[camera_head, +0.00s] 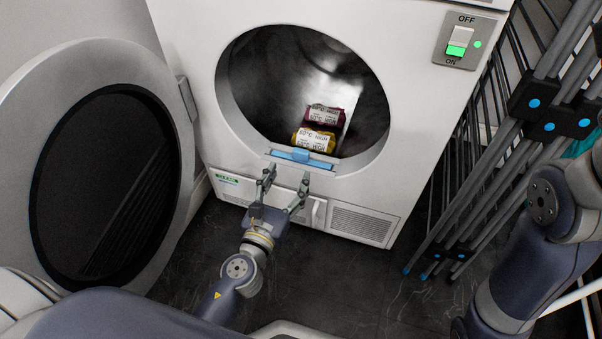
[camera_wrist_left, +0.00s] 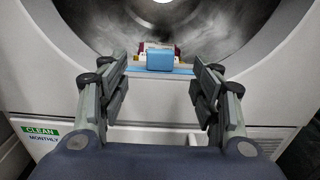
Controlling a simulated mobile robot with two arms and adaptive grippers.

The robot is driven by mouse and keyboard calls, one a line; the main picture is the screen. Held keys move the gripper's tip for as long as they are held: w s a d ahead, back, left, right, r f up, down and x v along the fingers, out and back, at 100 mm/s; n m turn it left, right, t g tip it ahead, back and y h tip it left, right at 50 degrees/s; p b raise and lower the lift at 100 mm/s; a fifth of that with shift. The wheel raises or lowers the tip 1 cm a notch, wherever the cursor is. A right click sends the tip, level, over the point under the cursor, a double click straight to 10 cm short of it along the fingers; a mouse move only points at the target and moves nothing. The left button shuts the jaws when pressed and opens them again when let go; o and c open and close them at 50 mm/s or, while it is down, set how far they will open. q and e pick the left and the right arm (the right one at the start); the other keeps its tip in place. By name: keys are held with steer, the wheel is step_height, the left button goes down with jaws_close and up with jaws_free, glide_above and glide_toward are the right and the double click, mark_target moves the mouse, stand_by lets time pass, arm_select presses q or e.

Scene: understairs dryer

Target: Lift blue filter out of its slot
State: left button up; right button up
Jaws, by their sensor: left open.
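The blue filter (camera_head: 301,156) sits in its slot at the lower lip of the dryer's round opening. In the left wrist view its raised blue handle (camera_wrist_left: 160,60) stands straight ahead, above a thin blue strip. My left gripper (camera_head: 287,176) is open just in front of and below the filter. In the left wrist view its two fingers (camera_wrist_left: 162,80) are spread wide on either side of the handle's line, with nothing between them and apart from the filter. My right arm shows at the right edge of the head view, but its gripper is out of view.
The dryer door (camera_head: 176,150) hangs open at the left. Two packages, one dark red (camera_head: 324,115) and one yellow (camera_head: 313,138), lie in the drum behind the filter. A folding rack (camera_head: 500,150) stands at the right. A switch panel (camera_head: 461,40) is at the upper right.

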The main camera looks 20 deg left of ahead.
mark_target(300, 154)
arm_select(q)
steer(key=w, duration=0.9)
steer(key=shift+w+d, duration=0.2)
steer(key=shift+w, duration=0.2)
steer(key=shift+r, duration=0.1)
jaws_close()
